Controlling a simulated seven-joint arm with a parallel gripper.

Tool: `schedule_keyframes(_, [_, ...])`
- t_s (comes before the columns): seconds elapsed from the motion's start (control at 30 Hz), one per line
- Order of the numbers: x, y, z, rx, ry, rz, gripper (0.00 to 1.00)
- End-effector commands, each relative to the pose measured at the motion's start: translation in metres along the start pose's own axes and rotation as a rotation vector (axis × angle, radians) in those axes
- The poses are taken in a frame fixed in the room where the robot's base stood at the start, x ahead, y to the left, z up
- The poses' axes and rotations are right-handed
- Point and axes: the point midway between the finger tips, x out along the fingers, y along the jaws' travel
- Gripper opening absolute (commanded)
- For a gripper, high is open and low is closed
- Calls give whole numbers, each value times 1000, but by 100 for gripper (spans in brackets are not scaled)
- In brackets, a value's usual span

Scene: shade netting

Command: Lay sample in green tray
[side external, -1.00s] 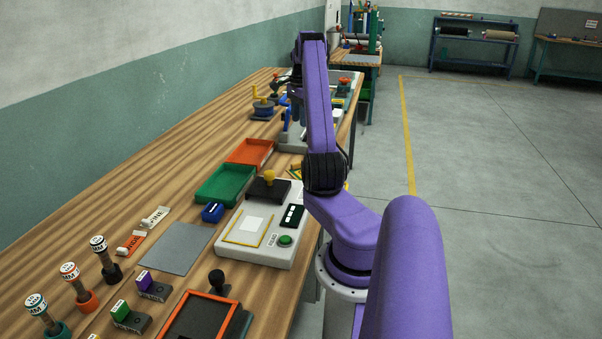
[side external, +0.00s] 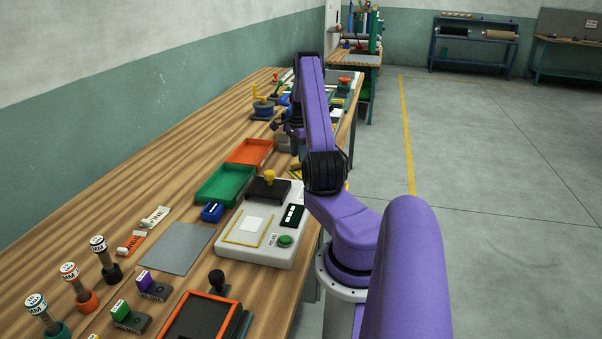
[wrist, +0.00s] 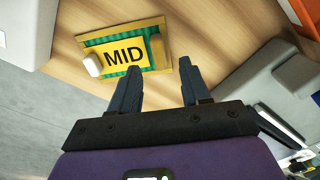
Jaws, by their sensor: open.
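The green tray (side external: 225,186) lies on the wooden bench, left of the white device, and looks empty. A flat piece with green netting, a yellow-brown border and a yellow "MID" label (wrist: 124,56), apparently the sample, lies on the wood in the wrist view. In the side external view only a small yellow-green part (side external: 295,171) shows beside my arm. My gripper (wrist: 157,72) is open and empty, its two fingers pointing toward the labelled piece. The fingertips appear apart from it. In the side external view my gripper (side external: 292,132) is partly hidden by my arm.
An orange tray (side external: 249,152) lies behind the green one. A white device (side external: 262,250) with a black block (side external: 268,190) stands in front. A blue item (side external: 212,212) sits near the green tray. Bare wood lies along the wall side.

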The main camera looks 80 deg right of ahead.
Motion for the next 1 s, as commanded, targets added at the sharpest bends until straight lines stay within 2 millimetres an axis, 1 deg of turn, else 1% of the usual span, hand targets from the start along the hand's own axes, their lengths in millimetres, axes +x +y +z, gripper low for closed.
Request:
schedule_keyframes(0.03, [9,0,2,-1,-2,4,47])
schedule_keyframes(0.1, [18,0,2,0,-1,3,47])
schedule_keyframes(0.2, [27,0,2,0,0,1,47])
schedule_keyframes(0.3, [30,0,2,0,0,0,47])
schedule_keyframes(0.5, [30,0,1,0,0,0,47])
schedule_keyframes(0.57, [30,0,1,0,0,0,27])
schedule_keyframes(0.6, [30,0,1,0,0,0,14])
schedule_keyframes(0.63, [30,0,1,0,0,0,4])
schedule_keyframes(0.67, [30,0,1,0,0,0,0])
schedule_keyframes(1.0, [29,-1,1,0,1,-1,0])
